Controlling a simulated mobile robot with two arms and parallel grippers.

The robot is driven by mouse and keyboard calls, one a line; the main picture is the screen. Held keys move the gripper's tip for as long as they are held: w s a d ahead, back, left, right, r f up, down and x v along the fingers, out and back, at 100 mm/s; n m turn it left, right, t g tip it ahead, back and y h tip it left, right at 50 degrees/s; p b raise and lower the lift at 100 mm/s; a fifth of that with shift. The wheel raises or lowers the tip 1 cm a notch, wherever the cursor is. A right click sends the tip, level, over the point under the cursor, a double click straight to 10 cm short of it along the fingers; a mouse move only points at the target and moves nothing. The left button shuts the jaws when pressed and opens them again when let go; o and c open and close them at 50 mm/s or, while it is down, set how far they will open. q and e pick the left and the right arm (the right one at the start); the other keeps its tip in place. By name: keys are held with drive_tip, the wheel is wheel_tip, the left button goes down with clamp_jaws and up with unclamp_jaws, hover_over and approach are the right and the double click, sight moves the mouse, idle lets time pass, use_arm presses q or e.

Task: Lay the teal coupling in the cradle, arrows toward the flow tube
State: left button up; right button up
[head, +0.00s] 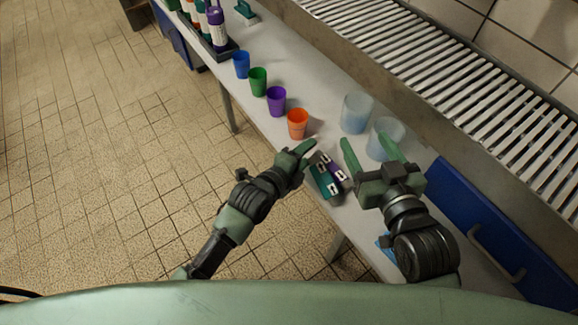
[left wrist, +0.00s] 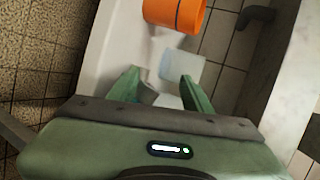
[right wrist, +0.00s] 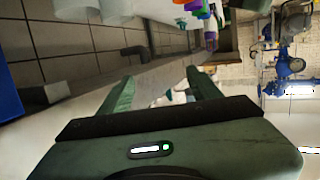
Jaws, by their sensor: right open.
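The arrow direction is too small to read. My left gripper (head: 306,149) is over the bench edge, just up-left of the teal piece; its fingers stand apart and look empty in the left wrist view (left wrist: 158,88). My right gripper (head: 366,143) is open and empty, right of the purple piece; its fingers also show in the right wrist view (right wrist: 160,88). I cannot identify the cradle or flow tube.
Blue (head: 241,65), green (head: 258,82), purple (head: 277,101) and orange (head: 297,124) cups line the bench's left edge. Two translucent containers (head: 356,113) (head: 376,146) stand beyond my right gripper. A dark tray (head: 222,52) with bottles is farther back.

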use_arm(q)
drive_tip(key=p+v, duration=0.3)
drive_tip(key=v, duration=0.8)
use_arm(e)
drive_tip(key=s+d+f+g+h, duration=0.2)
drive_tip(key=s+d+f+g, duration=0.3)
drive_tip(key=s+f+g, duration=0.4)
drive_tip(key=shift+s+f+m+h, duration=0.3)
drive_tip(key=shift+s+f+h, duration=0.1)
drive_tip(key=shift+s+f, duration=1.2)
use_arm(q)
drive_tip(key=s+a+n+g+y, duration=0.2)
drive_tip(key=s+a+n, duration=0.4)
drive_tip(key=n, duration=0.5)
drive_tip(key=s+a+n+g+y, duration=0.3)
drive_tip(key=s+a+n, duration=0.4)
drive_tip(key=a+n, duration=0.4)
drive_tip(key=shift+r+n+y, duration=0.3)
drive_tip(key=shift+r+y, duration=0.05)
drive_tip(key=shift+y, duration=0.45)
use_arm(e)
drive_tip(key=shift+s+r, duration=0.1)
drive_tip(key=shift+r, duration=0.05)
use_arm(q)
drive_tip(key=shift+s, duration=0.1)
use_arm(e)
drive_tip(key=shift+s, duration=0.15)
